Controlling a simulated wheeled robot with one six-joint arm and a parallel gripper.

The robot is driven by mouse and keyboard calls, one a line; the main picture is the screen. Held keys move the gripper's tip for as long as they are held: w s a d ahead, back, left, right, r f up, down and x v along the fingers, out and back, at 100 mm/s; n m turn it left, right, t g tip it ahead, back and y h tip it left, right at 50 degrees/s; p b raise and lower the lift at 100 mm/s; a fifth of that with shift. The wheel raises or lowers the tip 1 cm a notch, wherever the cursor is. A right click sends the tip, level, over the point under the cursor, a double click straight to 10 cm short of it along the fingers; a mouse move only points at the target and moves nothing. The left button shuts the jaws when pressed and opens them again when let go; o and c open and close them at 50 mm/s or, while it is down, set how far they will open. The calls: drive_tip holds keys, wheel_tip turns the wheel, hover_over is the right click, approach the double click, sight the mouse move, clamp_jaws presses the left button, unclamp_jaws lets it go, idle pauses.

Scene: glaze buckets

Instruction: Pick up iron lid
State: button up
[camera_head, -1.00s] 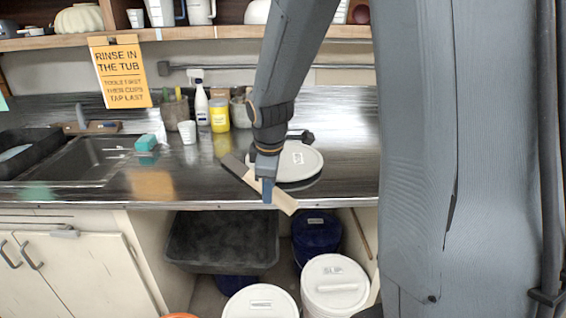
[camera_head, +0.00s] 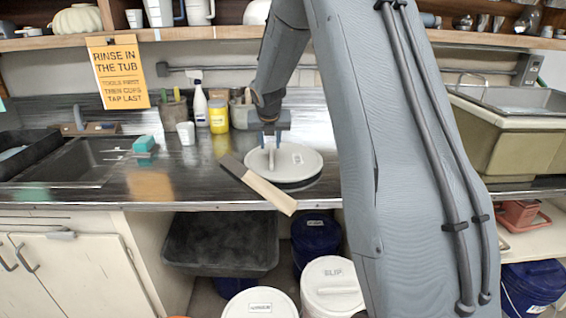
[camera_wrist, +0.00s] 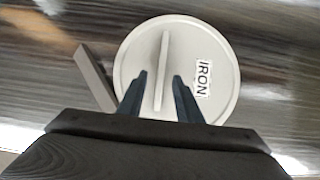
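The iron lid (camera_head: 300,160) is a round, pale lid lying flat on the counter. In the wrist view the lid (camera_wrist: 215,108) shows a label reading IRON and a raised bar handle (camera_wrist: 162,72) across it. My gripper (camera_head: 269,139) is over the left part of the lid in the head view. In the wrist view my gripper (camera_wrist: 160,80) has its two dark fingers apart, one on each side of the handle, with visible gaps. Whether the fingertips are down at handle height is hard to tell.
A wooden-handled scraper or brush (camera_head: 268,191) lies against the lid's left side and overhangs the counter edge. A yellow jar (camera_head: 218,116), white bottle (camera_head: 200,104) and white cup (camera_head: 186,133) stand behind left. Lidded buckets (camera_head: 331,285) stand below the counter.

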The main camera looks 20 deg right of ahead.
sight(272, 153)
drive_tip(key=shift+p+x, duration=0.75)
drive_tip(key=shift+x, duration=2.45)
drive_tip(key=shift+d+r, duration=0.1)
drive_tip(key=shift+d, duration=0.05)
clamp_jaws()
